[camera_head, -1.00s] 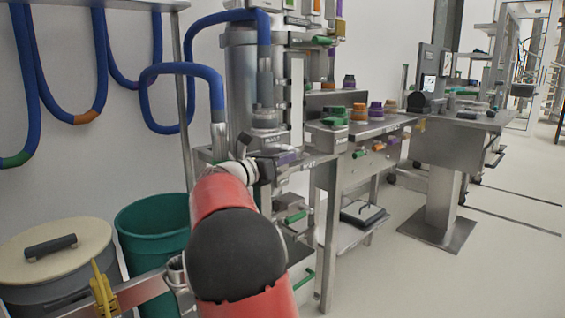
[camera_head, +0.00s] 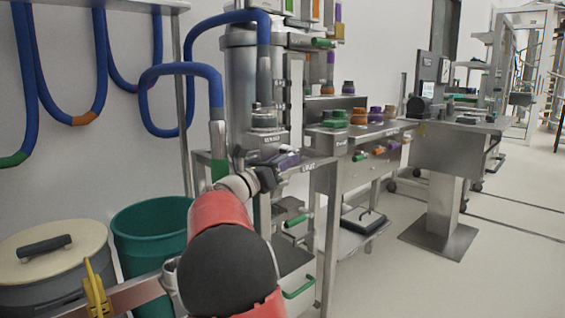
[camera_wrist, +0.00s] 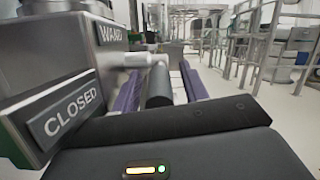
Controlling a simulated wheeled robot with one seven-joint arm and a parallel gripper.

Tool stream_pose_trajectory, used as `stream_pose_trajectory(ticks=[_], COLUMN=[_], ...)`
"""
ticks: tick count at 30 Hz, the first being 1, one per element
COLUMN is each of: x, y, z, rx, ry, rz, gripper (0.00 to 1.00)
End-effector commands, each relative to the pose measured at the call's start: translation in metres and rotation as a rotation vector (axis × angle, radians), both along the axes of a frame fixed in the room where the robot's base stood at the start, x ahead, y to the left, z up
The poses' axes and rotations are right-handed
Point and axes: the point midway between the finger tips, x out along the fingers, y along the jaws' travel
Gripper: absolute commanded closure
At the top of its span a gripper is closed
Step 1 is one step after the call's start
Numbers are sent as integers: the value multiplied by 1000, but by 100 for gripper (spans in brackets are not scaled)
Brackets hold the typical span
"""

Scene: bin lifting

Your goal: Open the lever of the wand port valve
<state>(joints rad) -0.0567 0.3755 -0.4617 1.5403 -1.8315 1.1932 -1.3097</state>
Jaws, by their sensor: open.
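The wand port valve's grey metal box (camera_wrist: 60,60) fills the left of the wrist view, with a "WAND" label on top and a "CLOSED" plate (camera_wrist: 70,115) on its side. In the head view the WAND unit (camera_head: 266,138) stands at the bench's left end. A black cylindrical lever handle (camera_wrist: 159,88) on a pale metal stem points back toward the wrist camera. My gripper (camera_wrist: 158,80) is open, one purple finger on each side of the handle, apparently with gaps. In the head view my gripper (camera_head: 285,160) is at the unit's lower front, partly hidden by my wrist.
A green bin (camera_head: 150,235) and a grey bin with a beige lid (camera_head: 55,250) stand at left. Blue hoses (camera_head: 155,72) hang on the wall. The bench (camera_head: 365,132) continues right with colored knobs. Floor at right (camera_head: 500,270) is clear.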

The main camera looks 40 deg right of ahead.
Motion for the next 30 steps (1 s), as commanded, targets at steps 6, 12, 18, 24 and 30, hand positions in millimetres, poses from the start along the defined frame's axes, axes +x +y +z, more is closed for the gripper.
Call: stream_pose_trajectory(ticks=[6,12,18,24,30], x=[0,-2,-5,-6,-6], y=[12,46,70,76,75], z=[-3,-12,-19,-21,-21], rx=[1,1,1,0,1], ry=[0,2,1,0,-1], rz=[3,6,2,0,0], gripper=[56,56,56,56,62])
